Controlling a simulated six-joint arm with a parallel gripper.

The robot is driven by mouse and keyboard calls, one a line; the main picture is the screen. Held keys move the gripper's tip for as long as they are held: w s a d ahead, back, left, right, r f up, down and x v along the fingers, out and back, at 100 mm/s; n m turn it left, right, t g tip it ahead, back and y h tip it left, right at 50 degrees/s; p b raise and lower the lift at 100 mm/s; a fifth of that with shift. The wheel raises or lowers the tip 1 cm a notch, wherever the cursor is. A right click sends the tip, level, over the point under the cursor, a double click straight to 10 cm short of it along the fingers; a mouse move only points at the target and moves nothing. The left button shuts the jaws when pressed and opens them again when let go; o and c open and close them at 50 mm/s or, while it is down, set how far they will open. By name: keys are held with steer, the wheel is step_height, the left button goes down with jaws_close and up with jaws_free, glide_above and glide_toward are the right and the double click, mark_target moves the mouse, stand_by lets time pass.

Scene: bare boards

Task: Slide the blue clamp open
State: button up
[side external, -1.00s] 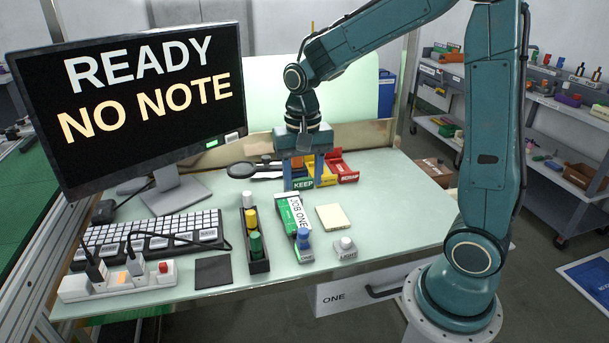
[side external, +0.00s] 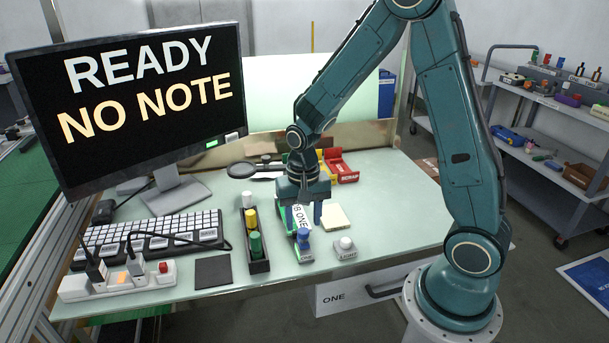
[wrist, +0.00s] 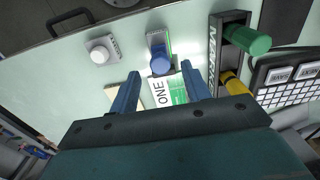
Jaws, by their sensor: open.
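The blue clamp (side external: 304,237) is a small blue knob at the near end of a green holder with a white JOB ONE label (side external: 301,215). In the wrist view the clamp (wrist: 160,62) lies just ahead of my fingertips. My gripper (side external: 300,218) points down over the holder, its jaws open and empty. In the wrist view, my gripper's (wrist: 159,78) two blue fingers stand either side of the labelled strip (wrist: 168,92), short of the clamp. I cannot tell whether the fingers touch the holder. My gripper hides the holder's far end in the side view.
A black rack with marker pens (side external: 258,266) stands left of the holder. A white push button (side external: 345,249) is at its right, with a yellow note pad (side external: 336,217) behind it. A red tray (side external: 343,171) stands farther back.

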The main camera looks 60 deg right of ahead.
mark_target(302, 235)
steer(key=shift+f, duration=1.3)
jaws_close()
